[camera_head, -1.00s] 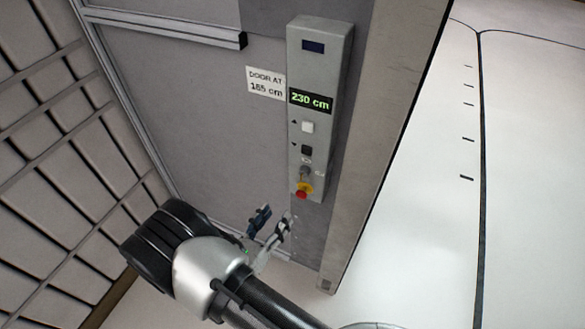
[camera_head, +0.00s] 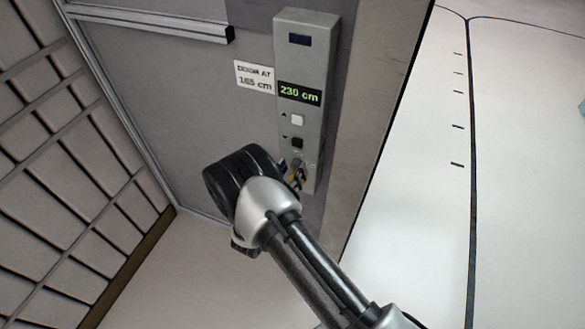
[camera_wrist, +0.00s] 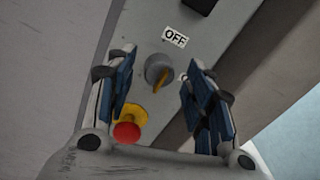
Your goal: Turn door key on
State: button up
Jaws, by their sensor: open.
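The key switch is a round grey knob (camera_wrist: 158,70) with a small yellow-orange key (camera_wrist: 157,86) on the panel in the wrist view. A white label reading OFF (camera_wrist: 175,37) sits just above it. My gripper (camera_wrist: 158,88) is open, with one finger on either side of the knob and no visible contact. In the head view my gripper (camera_head: 292,176) reaches the lower part of the grey control panel (camera_head: 309,50), and my wrist hides part of that area.
A red push button (camera_wrist: 127,132) on a yellow base lies just below the knob, near the left finger. The panel carries a display (camera_head: 300,93) reading 230 cm, a white button (camera_head: 297,119) and a black button (camera_head: 297,143). A sign (camera_head: 254,77) reads "DOOR AT 165 cm".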

jog(key=shift+w+d, duration=0.25)
jog(key=shift+w, duration=0.35)
jog(key=shift+c, duration=0.5)
jog(key=c, duration=1)
